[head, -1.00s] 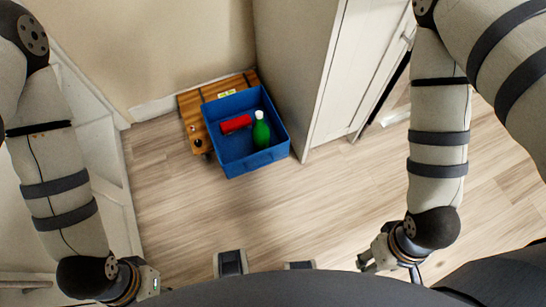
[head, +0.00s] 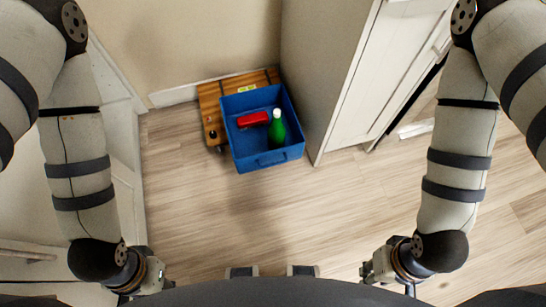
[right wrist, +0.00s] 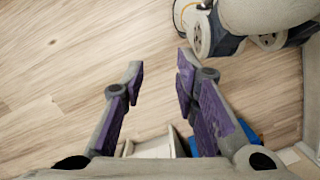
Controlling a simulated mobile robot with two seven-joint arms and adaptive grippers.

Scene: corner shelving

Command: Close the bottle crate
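The blue bottle crate (head: 262,162) sits with its top open in the head view, ahead of me near the wall corner. Inside it are a red object (head: 253,119) lying on its side and a green bottle (head: 277,130) with a white cap. My right gripper (head: 368,271) is at the lower right, well apart from the crate. In the right wrist view its purple-padded fingers (right wrist: 160,64) are spread with nothing between them. A blue patch shows behind these fingers, mostly hidden. My left gripper (head: 158,274) is at the lower left, also apart from the crate; its fingers are unclear.
The crate rests on or against a wooden board (head: 211,108) with a yellow label and a dark wheel-like part. A white cabinet (head: 375,80) stands right of the crate. White shelving (head: 118,110) is at the left. The wood floor (head: 240,215) between me and the crate is clear.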

